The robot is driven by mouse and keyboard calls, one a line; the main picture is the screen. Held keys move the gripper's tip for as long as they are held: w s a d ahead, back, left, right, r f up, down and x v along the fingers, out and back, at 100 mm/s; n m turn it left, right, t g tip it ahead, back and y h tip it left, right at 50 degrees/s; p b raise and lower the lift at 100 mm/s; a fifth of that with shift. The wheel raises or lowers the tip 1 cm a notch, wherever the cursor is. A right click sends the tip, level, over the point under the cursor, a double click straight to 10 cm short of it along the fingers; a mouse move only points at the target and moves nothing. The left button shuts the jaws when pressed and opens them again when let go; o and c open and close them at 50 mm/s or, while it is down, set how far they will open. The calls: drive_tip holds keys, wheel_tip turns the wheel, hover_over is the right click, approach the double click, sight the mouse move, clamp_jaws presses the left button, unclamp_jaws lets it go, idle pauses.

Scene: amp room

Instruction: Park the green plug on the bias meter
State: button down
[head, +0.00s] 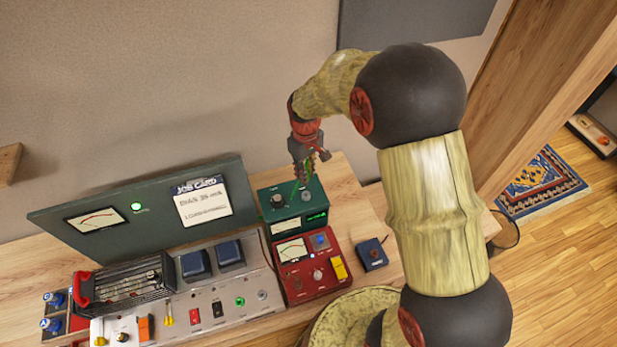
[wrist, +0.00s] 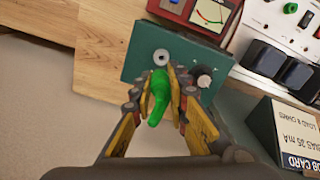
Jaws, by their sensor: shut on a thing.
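The green plug (wrist: 156,100) is between the fingers of my gripper (wrist: 161,88) in the wrist view. My gripper is shut on it. In the head view my gripper (head: 305,172) is over the back of a dark green box (head: 264,205); a little green shows at its fingers. In the wrist view the socket (wrist: 161,57) lies just beyond the plug. The plug's tip is hidden, so contact is unclear.
A red meter unit (head: 297,283) stands in front of the green box. A small dark blue box (head: 371,254) sits to its right. A grey control panel (head: 213,307) and a job card (head: 202,203) on a dark panel are left. Bare wood (head: 341,190) shows right of the green box.

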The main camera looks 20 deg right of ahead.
drive_tip(key=shift+a+f, duration=0.15)
drive_tip(key=shift+f, duration=0.3)
drive_tip(key=shift+f+b, duration=1.45)
drive_tip(key=shift+f, duration=0.5)
drive_tip(key=shift+f+b, duration=0.85)
drive_tip(key=shift+f, duration=0.85)
idle(0.5)
drive_tip(key=c, duration=1.8)
unclamp_jaws()
drive_tip(key=shift+o, duration=0.7)
drive_tip(key=shift+r, duration=0.1)
wheel_tip(320, 180, up, 12)
drive_tip(key=shift+f, duration=0.1)
drive_tip(key=shift+m, duration=0.3)
